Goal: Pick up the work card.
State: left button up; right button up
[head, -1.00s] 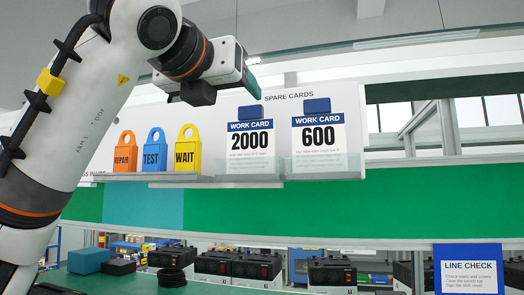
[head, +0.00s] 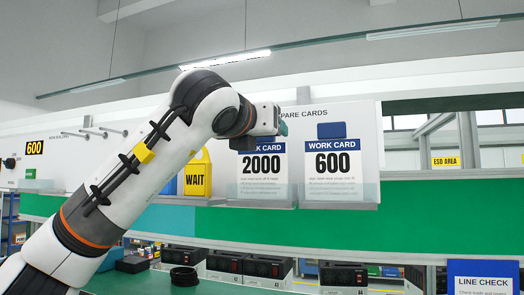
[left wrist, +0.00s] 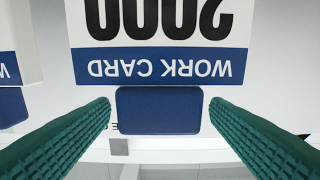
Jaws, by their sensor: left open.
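The work card marked 2000 (head: 262,182) stands upright in a clear holder on the white board, with a blue header band. In the left wrist view it appears upside down, and its blue tab (left wrist: 159,111) lies between the two green fingertips. My left gripper (head: 283,128) is open at the top of this card, with a gap on each side of the tab. I cannot tell whether the fingertips reach past the tab in depth. A second work card marked 600 (head: 332,180) stands to its right, with its own blue tab (head: 332,130). My right gripper is not in view.
A yellow WAIT tag (head: 197,180) hangs left of the cards, partly behind my left arm. A clear ledge (head: 338,206) runs along the cards' lower edge. Black boxes (head: 264,267) stand below, and a LINE CHECK sign (head: 483,280) is at lower right.

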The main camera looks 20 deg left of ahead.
pick_arm(q)
jog(key=shift+w+r, duration=0.1)
jog(key=shift+w, duration=0.55)
jog(key=shift+s, duration=0.1)
jog(key=c, duration=1.4)
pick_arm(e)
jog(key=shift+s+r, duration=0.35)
